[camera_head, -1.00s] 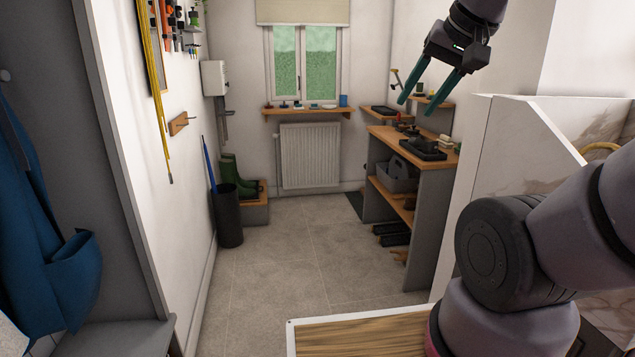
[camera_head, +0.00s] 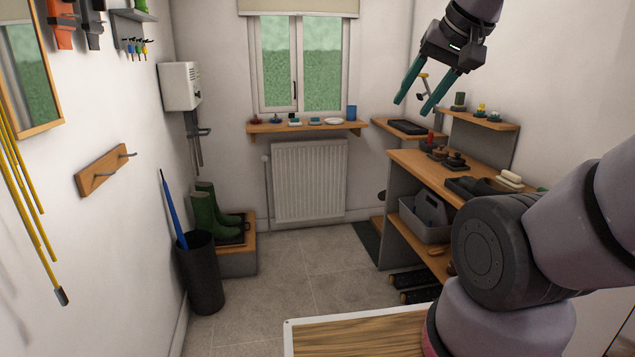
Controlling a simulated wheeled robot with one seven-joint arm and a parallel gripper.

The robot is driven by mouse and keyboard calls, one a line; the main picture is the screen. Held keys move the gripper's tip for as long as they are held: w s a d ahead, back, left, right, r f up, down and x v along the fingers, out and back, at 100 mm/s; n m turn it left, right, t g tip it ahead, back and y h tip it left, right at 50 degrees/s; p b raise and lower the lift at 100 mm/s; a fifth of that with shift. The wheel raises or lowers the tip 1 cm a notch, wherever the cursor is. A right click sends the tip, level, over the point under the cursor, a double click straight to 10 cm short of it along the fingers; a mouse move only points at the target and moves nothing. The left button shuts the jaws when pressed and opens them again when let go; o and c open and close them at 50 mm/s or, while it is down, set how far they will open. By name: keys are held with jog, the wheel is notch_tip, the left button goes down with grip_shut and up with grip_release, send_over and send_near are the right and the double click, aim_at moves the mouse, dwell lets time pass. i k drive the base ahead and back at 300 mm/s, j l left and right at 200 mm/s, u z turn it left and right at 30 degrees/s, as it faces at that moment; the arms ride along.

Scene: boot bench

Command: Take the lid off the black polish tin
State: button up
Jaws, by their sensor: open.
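My gripper (camera_head: 412,107) is raised at the upper right, with its two teal fingers apart and nothing between them. It hangs in the air in front of the back wall and window corner. On the wooden bench top (camera_head: 408,160) at the right stand small dark round pieces with knobs. One is blackish (camera_head: 455,161) and one beside it is brownish (camera_head: 438,152). They are too small to tell for sure which is the black polish tin or its lid. My arm hides part of the bench's near end.
A black tray (camera_head: 470,186) and pale brushes or blocks (camera_head: 510,178) lie on the bench. A grey caddy (camera_head: 424,222) sits on the shelf below. A bin with an umbrella (camera_head: 202,275) and green boots (camera_head: 210,210) stand at left. The middle floor (camera_head: 315,265) is clear.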

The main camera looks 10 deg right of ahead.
aim_at(456, 159)
jog(key=i+z, duration=0.1)
jog(key=i, duration=0.5)
jog(key=i+j+z, duration=0.1)
jog(key=i, duration=0.5)
jog(key=i+j, duration=0.15)
jog(key=i, duration=0.45)
jog(key=i+j+z, duration=0.1)
jog(key=i+z, duration=0.35)
jog(key=i+j+z, duration=0.25)
jog(key=z, duration=0.2)
jog(key=i+j+z, duration=0.6)
jog(key=j+z, duration=0.25)
jog(key=i+j+z, duration=0.2)
jog(key=j, duration=0.15)
jog(key=j+z, duration=0.2)
jog(key=j, duration=0.2)
jog(key=i, duration=0.05)
